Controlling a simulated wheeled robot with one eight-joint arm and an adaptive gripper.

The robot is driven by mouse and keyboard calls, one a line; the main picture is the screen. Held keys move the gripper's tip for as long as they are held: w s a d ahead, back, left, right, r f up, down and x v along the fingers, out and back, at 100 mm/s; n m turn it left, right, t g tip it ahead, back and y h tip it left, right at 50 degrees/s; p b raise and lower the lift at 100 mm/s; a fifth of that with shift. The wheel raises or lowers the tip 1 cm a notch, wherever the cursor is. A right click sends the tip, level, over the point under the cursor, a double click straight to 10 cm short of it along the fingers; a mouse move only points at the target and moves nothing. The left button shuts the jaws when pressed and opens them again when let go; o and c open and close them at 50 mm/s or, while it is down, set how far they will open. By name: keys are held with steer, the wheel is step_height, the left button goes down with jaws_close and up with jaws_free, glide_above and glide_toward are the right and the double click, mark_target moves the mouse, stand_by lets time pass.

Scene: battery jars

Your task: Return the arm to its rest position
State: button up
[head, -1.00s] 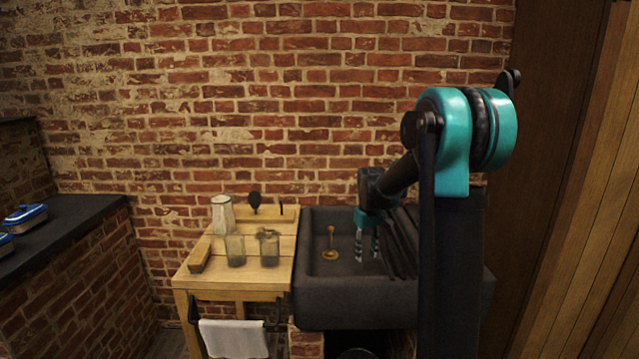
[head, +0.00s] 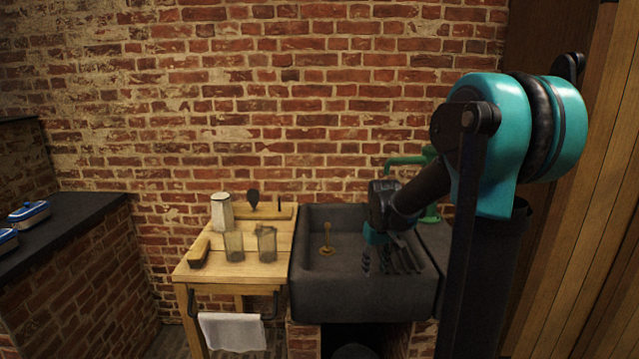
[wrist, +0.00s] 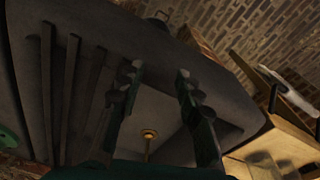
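My gripper (head: 377,262) hangs over the right part of the dark sink (head: 318,292) in the head view, fingers pointing down. In the wrist view my gripper (wrist: 160,80) shows two fingers spread apart with nothing between them. Past the fingers is the sink basin with a brass piece (wrist: 149,134) standing in it. My upper arm is large at the right of the head view and hides part of the sink's right side.
A wooden table (head: 258,270) left of the sink holds two glass jars (head: 234,246) (head: 267,244) and a pale jug (head: 222,212). A white towel (head: 233,331) hangs at its front. A green tap (head: 405,160) stands behind my arm. A brick wall is behind.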

steer(key=s+d+f+m+t, duration=0.1)
steer(key=s+f, duration=0.2)
steer(key=s, duration=0.7)
steer(key=s+d+f+m+t, duration=0.1)
steer(key=s+f+m+t, duration=0.1)
steer(key=s, duration=0.8)
steer(key=shift+s+d+f, duration=0.2)
steer(key=shift+s+f, duration=0.05)
steer(key=shift+f, duration=0.65)
